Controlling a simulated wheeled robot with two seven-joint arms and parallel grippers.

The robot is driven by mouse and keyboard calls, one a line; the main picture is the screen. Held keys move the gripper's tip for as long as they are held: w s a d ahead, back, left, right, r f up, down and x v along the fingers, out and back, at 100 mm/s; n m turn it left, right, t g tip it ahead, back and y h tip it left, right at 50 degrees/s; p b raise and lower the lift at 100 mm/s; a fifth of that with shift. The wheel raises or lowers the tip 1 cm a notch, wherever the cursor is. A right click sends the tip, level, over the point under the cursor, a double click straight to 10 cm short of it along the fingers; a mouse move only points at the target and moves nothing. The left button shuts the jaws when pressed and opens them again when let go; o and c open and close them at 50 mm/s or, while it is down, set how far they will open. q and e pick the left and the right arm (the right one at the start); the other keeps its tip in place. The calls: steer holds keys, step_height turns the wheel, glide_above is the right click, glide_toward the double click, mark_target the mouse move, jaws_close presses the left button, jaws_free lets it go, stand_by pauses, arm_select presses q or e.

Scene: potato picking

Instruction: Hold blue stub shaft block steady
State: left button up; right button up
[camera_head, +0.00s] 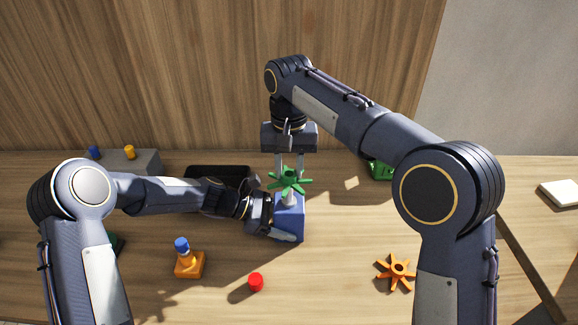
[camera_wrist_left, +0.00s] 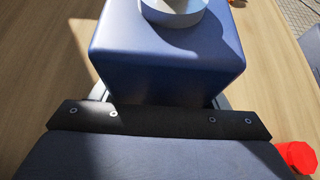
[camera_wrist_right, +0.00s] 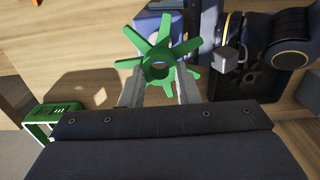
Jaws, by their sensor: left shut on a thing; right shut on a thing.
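The blue stub shaft block (camera_head: 288,226) stands on the table at the centre of the head view, its pale round shaft (camera_head: 290,198) pointing up. In the left wrist view the block (camera_wrist_left: 170,62) fills the space between the fingers. My left gripper (camera_head: 275,217) is shut on it from the left side. My right gripper (camera_head: 289,166) points down and is shut on a green star-shaped wheel (camera_head: 291,182) above the shaft. In the right wrist view the wheel (camera_wrist_right: 148,48) partly covers the block; I cannot tell whether it touches the shaft.
An orange block (camera_head: 189,267) with a blue top, a red cylinder (camera_head: 256,282) and an orange star wheel (camera_head: 398,270) lie in front. A dark tray (camera_head: 217,171), a grey box (camera_head: 150,160) and a green container (camera_head: 380,171) are behind. Wood lies bare right of the block.

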mark_target(289, 185)
steer(key=shift+f, duration=2.8)
steer(key=o, duration=1.1)
steer(key=shift+c, duration=0.2)
step_height(289, 185, up, 12)
arm_select(q)
steer(key=o, duration=0.9)
steer(key=shift+c, duration=0.2)
